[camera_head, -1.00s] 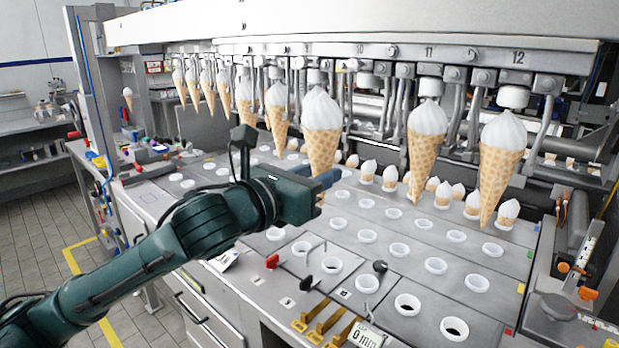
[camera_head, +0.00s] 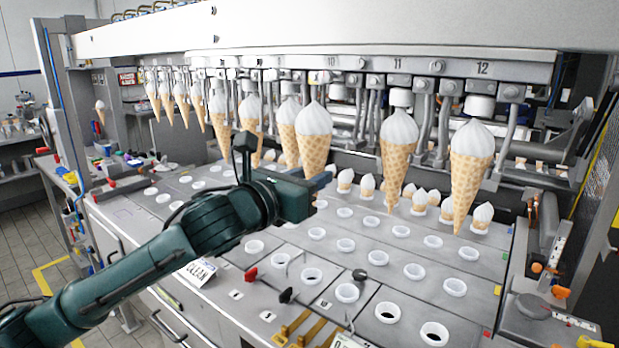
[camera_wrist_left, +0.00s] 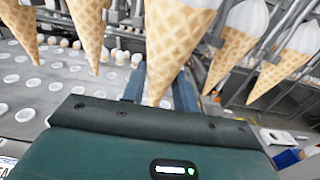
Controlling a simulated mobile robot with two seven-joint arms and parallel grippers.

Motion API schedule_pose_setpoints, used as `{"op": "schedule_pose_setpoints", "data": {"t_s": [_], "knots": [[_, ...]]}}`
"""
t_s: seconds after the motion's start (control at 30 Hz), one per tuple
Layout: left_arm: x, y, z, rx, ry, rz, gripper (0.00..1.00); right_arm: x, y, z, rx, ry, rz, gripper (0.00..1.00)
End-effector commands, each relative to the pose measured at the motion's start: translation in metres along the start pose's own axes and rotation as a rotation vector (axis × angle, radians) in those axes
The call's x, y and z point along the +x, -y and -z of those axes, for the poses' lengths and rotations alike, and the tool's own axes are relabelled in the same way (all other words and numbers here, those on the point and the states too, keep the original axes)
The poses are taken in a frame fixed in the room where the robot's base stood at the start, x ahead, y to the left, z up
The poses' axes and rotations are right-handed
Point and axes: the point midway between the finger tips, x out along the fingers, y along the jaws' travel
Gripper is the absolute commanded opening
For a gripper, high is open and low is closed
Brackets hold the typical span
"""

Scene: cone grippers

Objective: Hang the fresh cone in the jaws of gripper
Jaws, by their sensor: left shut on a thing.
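My left gripper (camera_head: 322,182) is shut on the fresh cone (camera_head: 314,145), a waffle cone with white soft-serve, held upright in front of the machine's rack. In the left wrist view the fingers of my left gripper (camera_wrist_left: 158,92) straddle the lower part of this cone (camera_wrist_left: 172,45); its top is cut off. The machine's grippers hang in a row under a numbered rail (camera_head: 400,66). Cones hang at positions 11 (camera_head: 398,160) and 12 (camera_head: 470,175); several more hang to the left. The rack gripper near number 10 (camera_head: 340,92) seems empty. My right gripper is out of view.
A grey deck (camera_head: 385,255) with several white ring holes lies below the cones. Small cones stand in its back rows. Red and black levers (camera_head: 285,295) rise near its front edge. Hanging cones flank the held cone on both sides.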

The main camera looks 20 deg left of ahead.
Motion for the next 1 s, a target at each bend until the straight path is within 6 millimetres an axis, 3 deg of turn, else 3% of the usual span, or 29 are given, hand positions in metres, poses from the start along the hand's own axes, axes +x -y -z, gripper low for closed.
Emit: {"op": "schedule_pose_setpoints", "data": {"t_s": [1.0], "knots": [[0.028,0.001,0.0,-0.001,0.001,0.001,0.18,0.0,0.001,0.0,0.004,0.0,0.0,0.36]]}}
